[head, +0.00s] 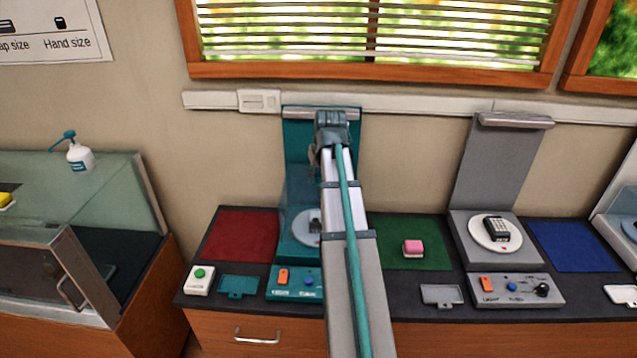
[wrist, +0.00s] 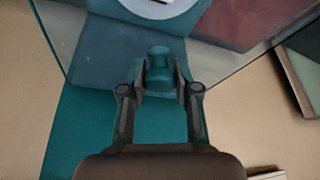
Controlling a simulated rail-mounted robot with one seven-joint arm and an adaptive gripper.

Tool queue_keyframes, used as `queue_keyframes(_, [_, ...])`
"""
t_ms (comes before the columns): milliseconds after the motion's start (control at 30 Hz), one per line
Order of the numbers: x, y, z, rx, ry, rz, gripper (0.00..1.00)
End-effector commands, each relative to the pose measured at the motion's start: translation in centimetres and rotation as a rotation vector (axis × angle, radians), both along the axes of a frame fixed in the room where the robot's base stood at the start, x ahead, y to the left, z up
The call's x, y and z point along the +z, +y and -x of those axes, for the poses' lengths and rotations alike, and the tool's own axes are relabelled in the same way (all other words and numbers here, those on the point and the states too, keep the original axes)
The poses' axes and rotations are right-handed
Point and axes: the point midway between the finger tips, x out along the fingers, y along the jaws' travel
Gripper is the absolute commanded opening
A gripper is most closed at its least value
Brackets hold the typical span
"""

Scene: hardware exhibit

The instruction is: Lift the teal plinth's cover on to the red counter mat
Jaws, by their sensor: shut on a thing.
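The teal plinth (head: 298,248) stands left of centre in the head view, with a tall teal back panel (head: 296,140) and a pale round disc (head: 304,222) bearing a small dark item. Its clear cover (wrist: 95,45) has a teal knob (wrist: 158,62). My gripper (wrist: 160,82) is shut on this knob, seen from above in the wrist view. In the head view my arm hides most of the gripper and part of the cover. I cannot tell whether the cover touches the plinth. The red counter mat (head: 240,236) lies bare, left of the plinth.
A green mat (head: 413,258) with a pink block (head: 413,248) lies right of my arm. Beyond are a grey plinth (head: 470,245) and a blue mat (head: 570,246). A glass case (head: 100,195) with a pump bottle (head: 78,155) stands left of the counter.

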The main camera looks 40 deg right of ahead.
Motion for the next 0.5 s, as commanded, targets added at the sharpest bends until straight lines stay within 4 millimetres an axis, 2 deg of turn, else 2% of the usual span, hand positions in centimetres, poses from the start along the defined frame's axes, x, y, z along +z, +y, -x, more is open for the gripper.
queue_keyframes(433, [5.5,1.5,4.6,0.0,-0.003,0.002,0.0])
queue_keyframes(500, [5.9,2.0,5.9,0.0,-0.002,0.002,0.0])
